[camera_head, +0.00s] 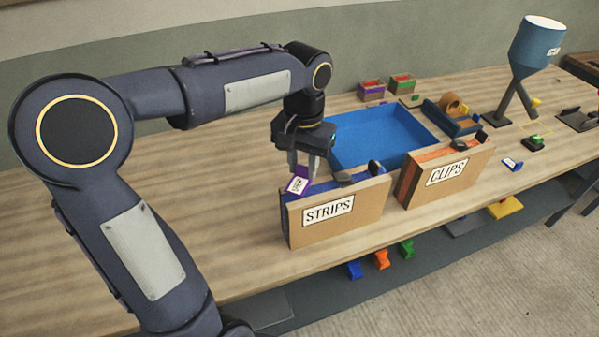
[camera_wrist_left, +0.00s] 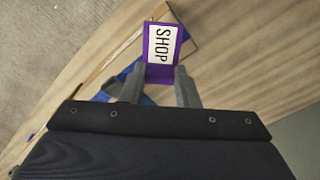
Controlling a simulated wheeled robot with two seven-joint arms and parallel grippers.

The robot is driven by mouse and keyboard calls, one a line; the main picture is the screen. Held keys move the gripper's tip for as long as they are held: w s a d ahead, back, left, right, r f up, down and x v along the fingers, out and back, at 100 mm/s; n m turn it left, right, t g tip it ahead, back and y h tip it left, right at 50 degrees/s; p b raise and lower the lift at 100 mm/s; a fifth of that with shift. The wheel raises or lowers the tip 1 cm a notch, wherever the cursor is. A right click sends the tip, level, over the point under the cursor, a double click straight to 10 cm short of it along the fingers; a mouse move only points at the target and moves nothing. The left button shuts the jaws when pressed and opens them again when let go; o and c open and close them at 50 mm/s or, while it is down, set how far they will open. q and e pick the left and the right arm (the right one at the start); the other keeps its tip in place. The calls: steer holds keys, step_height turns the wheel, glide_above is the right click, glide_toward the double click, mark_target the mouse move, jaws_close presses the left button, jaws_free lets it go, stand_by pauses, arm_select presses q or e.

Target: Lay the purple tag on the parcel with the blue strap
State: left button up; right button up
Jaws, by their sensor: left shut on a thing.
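The purple tag (camera_head: 299,182) has a white label and is held at the fingertips of my left gripper (camera_head: 304,168). I cannot make out for certain a parcel with a blue strap; the STRIPS box is the cardboard piece with blue. My right gripper is not in view.
A second box labelled CLIPS (camera_head: 461,178), with orange on it, stands to the right. Behind are a blue tray (camera_head: 350,126), two small crates (camera_head: 372,90) (camera_head: 403,83) and a tape dispenser (camera_head: 466,124). A blue hopper (camera_head: 536,48) stands far right. The table's left part is clear.

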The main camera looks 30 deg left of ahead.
mark_target(300, 176)
arm_select(q)
steer(key=shift+w+a+f, duration=0.25)
steer(key=shift+a+f, duration=0.15)
steer(key=shift+f, duration=0.1)
steer(key=shift+w+a+f, duration=0.1)
steer(key=shift+f, duration=0.85)
steer(key=shift+w+a+f, duration=0.1)
steer(key=shift+f, duration=0.8)
steer(key=shift+f, duration=0.2)
steer(key=o, duration=0.9)
steer(key=shift+o, duration=0.2)
steer(key=shift+r, duration=0.15)
